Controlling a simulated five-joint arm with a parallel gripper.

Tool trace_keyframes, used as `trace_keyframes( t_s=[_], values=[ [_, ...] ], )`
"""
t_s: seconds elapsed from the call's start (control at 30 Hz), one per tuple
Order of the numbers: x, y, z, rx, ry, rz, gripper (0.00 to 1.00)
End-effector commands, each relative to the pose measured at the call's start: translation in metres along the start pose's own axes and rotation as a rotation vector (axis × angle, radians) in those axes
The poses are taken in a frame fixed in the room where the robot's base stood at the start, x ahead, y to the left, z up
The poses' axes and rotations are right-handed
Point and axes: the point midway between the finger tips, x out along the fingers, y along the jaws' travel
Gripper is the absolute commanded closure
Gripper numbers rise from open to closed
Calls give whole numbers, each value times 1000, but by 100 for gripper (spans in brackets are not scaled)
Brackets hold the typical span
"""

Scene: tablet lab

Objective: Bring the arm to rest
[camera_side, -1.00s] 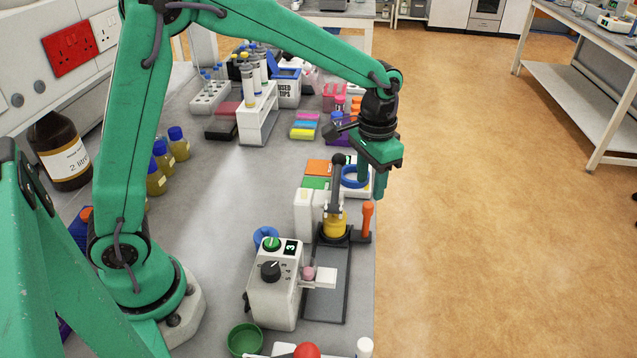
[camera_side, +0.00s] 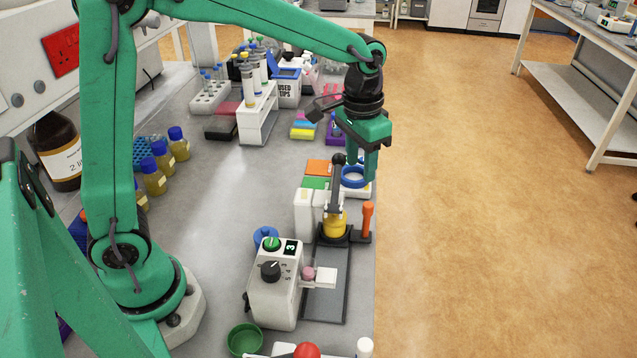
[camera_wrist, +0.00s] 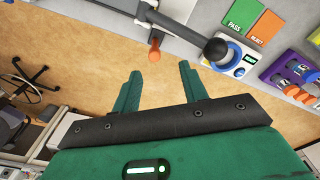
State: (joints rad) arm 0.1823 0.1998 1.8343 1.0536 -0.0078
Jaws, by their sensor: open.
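My gripper (camera_side: 362,166) hangs from my green arm above the right edge of the bench, fingers pointing down. It is over the blue ring on a white device (camera_side: 354,177), and seems to be above it rather than touching. In the wrist view my gripper (camera_wrist: 160,85) has its two green fingers apart with nothing between them. Beyond the fingertips are the bare floor and the bench edge.
A press with a black-knobbed lever (camera_side: 337,185) and a yellow piece (camera_side: 334,224) stands close by my gripper, with an orange handle (camera_side: 367,217) beside it. A white dial device (camera_side: 273,288) is nearer. Bottles (camera_side: 178,143) stand left. Open floor (camera_side: 480,220) lies right.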

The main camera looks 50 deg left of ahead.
Motion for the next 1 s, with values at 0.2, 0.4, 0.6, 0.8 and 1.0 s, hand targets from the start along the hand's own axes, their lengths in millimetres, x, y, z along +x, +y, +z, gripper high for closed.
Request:
trace_keyframes(
  t_s=[0.2, 0.4, 0.6, 0.8, 1.0],
  values=[
    [-30, -12, 31, -29, 75, -2, 57],
    [-51, -22, 63, -56, 144, -7, 57],
    [-66, -29, 96, -83, 213, -13, 57],
    [-74, -35, 129, -110, 281, -21, 57],
    [-76, -39, 161, -136, 349, -31, 57]
  ],
)
